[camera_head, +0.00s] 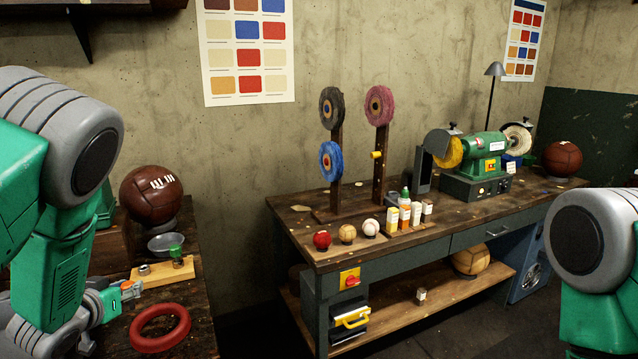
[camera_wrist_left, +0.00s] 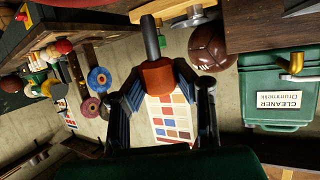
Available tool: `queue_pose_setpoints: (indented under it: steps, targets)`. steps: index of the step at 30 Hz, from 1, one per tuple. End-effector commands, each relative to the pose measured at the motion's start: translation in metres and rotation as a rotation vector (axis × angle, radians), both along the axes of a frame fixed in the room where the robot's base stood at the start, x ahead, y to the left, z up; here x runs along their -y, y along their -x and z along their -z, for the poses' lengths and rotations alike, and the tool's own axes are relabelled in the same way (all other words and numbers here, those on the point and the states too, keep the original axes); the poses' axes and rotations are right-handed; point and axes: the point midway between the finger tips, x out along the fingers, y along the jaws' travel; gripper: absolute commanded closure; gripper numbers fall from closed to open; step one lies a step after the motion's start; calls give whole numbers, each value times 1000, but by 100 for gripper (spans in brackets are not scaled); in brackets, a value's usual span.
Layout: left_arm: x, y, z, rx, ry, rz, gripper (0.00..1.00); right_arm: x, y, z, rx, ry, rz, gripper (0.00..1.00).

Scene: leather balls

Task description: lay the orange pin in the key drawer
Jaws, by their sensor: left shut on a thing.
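The orange pin (camera_wrist_left: 157,78) has a thick orange head and a grey shaft. My left gripper (camera_wrist_left: 160,92) is shut on the orange head, with the shaft pointing away from the palm. In the head view, my left gripper (camera_head: 118,297) is low at the left, above the left table, and a bit of the orange pin (camera_head: 130,287) shows at its tip. No drawer is labelled as the key drawer. A closed drawer (camera_head: 484,236) with a metal handle is under the long workbench, and a yellow handle (camera_head: 351,319) shows at its near end. My right gripper is out of view.
The left table holds a red ring (camera_head: 160,328), a wooden board (camera_head: 160,272), a metal bowl (camera_head: 165,244) and a brown ball (camera_head: 152,194). The workbench (camera_head: 410,245) carries balls, bottles, wheels on posts and a green grinder (camera_head: 484,160). A dark gap separates the tables.

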Motion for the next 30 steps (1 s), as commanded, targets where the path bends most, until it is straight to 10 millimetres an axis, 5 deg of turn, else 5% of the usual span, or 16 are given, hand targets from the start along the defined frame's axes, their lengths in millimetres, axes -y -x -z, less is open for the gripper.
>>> queue_pose_setpoints:
  steps: [8,15,23,30]
  targets:
    - [94,37,20,-5,8,22,100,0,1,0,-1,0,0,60]
    - [170,80,19,-3,5,53,100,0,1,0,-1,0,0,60]
    - [217,114,11,-4,3,92,100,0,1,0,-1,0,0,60]
    - [214,111,44,-1,0,90,100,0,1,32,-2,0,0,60]
